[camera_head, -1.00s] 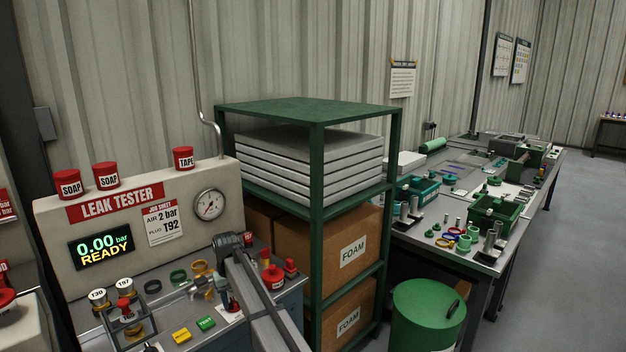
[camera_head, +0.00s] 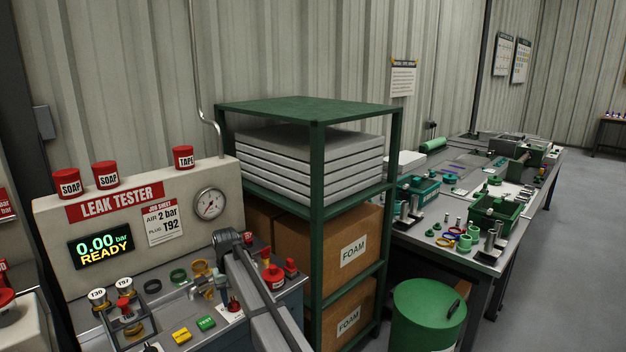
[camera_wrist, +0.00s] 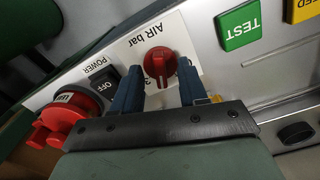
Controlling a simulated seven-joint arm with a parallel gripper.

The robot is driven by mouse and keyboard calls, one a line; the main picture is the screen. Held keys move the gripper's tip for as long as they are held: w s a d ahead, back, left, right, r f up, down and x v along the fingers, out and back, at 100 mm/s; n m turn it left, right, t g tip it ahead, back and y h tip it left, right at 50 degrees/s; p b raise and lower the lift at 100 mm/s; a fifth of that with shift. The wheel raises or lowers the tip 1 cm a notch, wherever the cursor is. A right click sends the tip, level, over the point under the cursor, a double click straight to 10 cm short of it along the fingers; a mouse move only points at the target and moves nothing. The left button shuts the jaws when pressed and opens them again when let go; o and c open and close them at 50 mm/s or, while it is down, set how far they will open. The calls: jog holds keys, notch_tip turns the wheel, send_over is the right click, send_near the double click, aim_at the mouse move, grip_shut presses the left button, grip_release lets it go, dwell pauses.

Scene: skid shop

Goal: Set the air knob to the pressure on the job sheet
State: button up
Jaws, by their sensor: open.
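The job sheet (camera_head: 163,224) on the leak tester reads AIR 2 bar, PLUG T92. The red air knob (camera_wrist: 160,61) sits on a white plate (camera_wrist: 181,37) marked AIR bar. A 3 shows beside the knob; the other scale marks are hidden or unreadable, so its setting cannot be told. My gripper (camera_wrist: 160,82) is open, its two blue fingers at either side of the knob's near part, with no clear contact. In the head view the knob (camera_head: 234,304) shows just right of my gripper's fingers. The display (camera_head: 101,249) reads 0.00 bar READY.
A switch marked OFF (camera_wrist: 106,84) under POWER and a red knob-like part (camera_wrist: 74,107) lie left of the fingers in the wrist view. The green TEST button (camera_wrist: 239,24) lies to the right. A round gauge (camera_head: 210,204) is on the tester's upright panel.

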aim_at(233, 300)
jog(key=shift+w+r, duration=0.15)
jog(key=shift+r, duration=2.55)
